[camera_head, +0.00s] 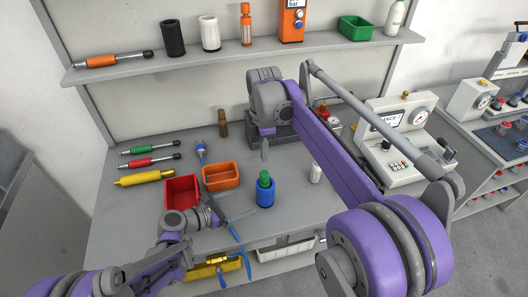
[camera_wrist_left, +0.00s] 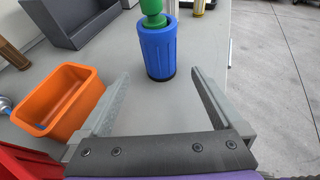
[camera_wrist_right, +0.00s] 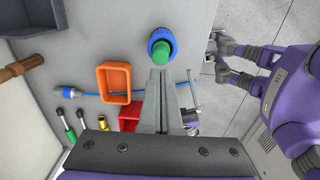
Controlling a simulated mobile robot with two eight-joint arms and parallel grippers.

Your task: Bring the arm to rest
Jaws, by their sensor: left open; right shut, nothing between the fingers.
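My left gripper (camera_head: 226,208) is low over the front of the workbench (camera_head: 130,225), to the left of a blue cylinder with a green top (camera_head: 265,192). In the left wrist view its fingers (camera_wrist_left: 158,74) are spread with nothing between them. The blue cylinder (camera_wrist_left: 158,52) stands upright past the fingertips. My right gripper (camera_head: 265,150) hangs above the bench, behind the blue cylinder in the head view, with its fingers pointing down. In the right wrist view its fingers (camera_wrist_right: 162,75) are together and empty, and the green top (camera_wrist_right: 160,55) shows just beyond their tips.
A red bin (camera_head: 181,193) and an orange bin (camera_head: 221,176) stand left of the blue cylinder. Several screwdriver-like tools (camera_head: 150,161) lie at the left. A shelf (camera_head: 230,56) runs above.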

